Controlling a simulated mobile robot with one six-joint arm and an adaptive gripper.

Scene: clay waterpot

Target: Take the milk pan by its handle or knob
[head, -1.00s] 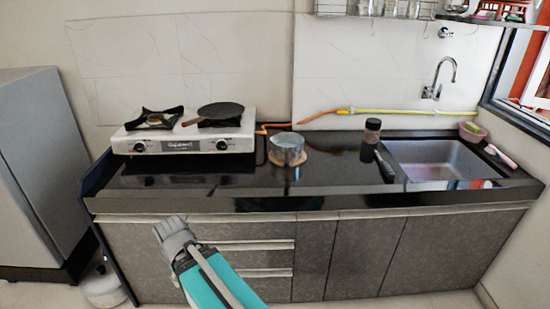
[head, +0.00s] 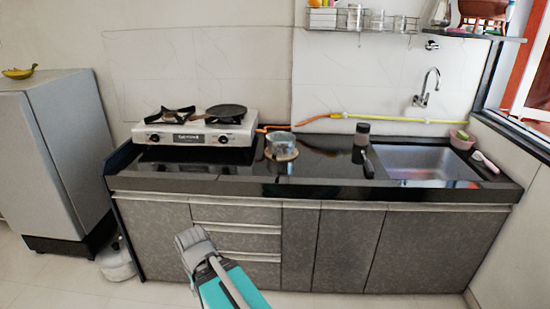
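The milk pan (head: 280,142) is a small, round metal pan on a round wooden trivet (head: 282,157) on the dark counter. It stands upright, right of the stove. Its handle or knob is not clear at this size. My gripper (head: 188,237) is in front of the drawers in the picture, lower and to the left of the pan, and apart from it. It looks empty. Its fingers are too small and bunched to show whether they are open or shut.
A white stove (head: 193,135) with a dark flat pan (head: 226,110) stands to the left. A dark jar (head: 362,134) stands right of the pan, before the sink (head: 425,162). A yellow hose (head: 400,119) runs along the wall. A grey fridge (head: 62,150) stands at far left.

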